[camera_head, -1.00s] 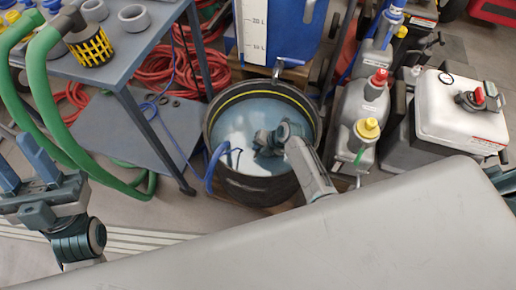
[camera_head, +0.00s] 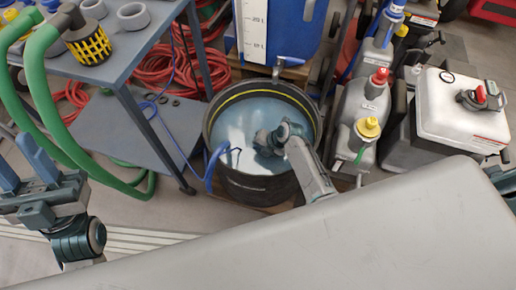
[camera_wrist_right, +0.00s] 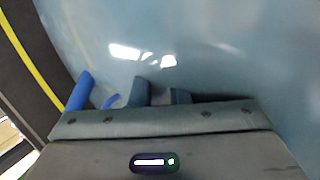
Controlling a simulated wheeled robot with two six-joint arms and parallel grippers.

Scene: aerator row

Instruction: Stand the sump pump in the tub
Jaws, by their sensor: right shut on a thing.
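The black tub (camera_head: 245,188) with a yellow line inside its rim stands on the floor in the middle of the head view, holding bluish water. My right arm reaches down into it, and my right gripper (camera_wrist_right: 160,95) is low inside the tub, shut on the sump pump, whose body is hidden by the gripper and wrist. A blue hose (camera_head: 212,165) runs over the tub's left rim toward the gripper; a blue piece (camera_wrist_right: 78,91) also shows beside the gripper in the wrist view. I cannot tell whether the pump touches the tub floor. My left gripper (camera_head: 22,165) is open and empty at far left.
A grey bench (camera_head: 120,65) with green hoses and a yellow strainer (camera_head: 88,42) stands left. A blue tank (camera_head: 275,35) with a tap is behind the tub; grey canisters (camera_head: 360,110) and a white-topped box (camera_head: 455,115) stand close on its right.

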